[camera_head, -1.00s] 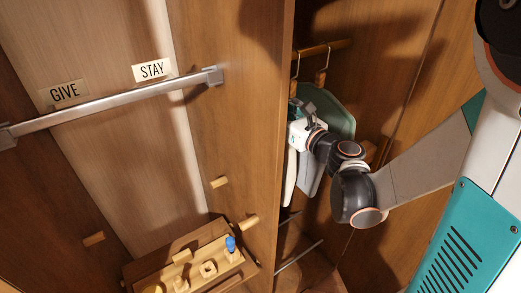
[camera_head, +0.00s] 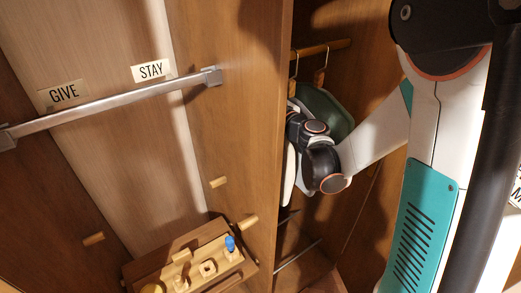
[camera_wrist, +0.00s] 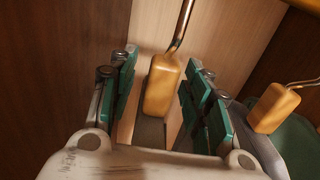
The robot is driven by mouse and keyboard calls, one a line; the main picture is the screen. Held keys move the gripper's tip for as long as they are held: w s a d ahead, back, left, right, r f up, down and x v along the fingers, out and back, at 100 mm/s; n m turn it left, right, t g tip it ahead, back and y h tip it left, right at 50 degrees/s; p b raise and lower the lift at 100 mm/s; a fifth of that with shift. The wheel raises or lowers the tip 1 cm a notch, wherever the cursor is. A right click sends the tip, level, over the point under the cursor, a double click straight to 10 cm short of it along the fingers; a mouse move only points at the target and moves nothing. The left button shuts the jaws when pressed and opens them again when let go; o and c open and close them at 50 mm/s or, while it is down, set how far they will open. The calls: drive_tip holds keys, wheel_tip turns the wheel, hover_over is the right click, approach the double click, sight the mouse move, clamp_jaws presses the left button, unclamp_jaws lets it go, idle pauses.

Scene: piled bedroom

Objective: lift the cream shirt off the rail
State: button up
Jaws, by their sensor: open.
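The cream shirt (camera_head: 289,178) shows in the head view as a narrow pale strip below my wrist, inside the right-hand wardrobe bay; most of it is hidden. In the wrist view, a wooden hanger block (camera_wrist: 163,84) with a metal hook rising from it stands between the fingers of my gripper (camera_wrist: 160,98). The teal-padded fingers are open, one on each side, with gaps to the block. I cannot tell for certain which garment hangs from it. In the head view my gripper is mostly hidden behind my wrist.
A green garment (camera_head: 328,108) hangs close on the right; its hanger block (camera_wrist: 275,108) is beside my right finger. The wooden rail (camera_head: 322,49) holds both hooks. A wooden partition (camera_head: 245,130) separates this bay from the metal rail (camera_head: 110,108) with GIVE and STAY labels. A wooden pegged box (camera_head: 190,262) sits below.

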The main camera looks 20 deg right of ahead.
clamp_jaws()
drive_tip(key=shift+r+p, duration=1.4)
drive_tip(key=shift+r, duration=0.6)
drive_tip(key=shift+s, duration=0.2)
idle(0.4)
drive_tip(key=shift+v, duration=2)
drive_tip(key=shift+d, duration=0.1)
drive_tip(key=shift+v, duration=3.3)
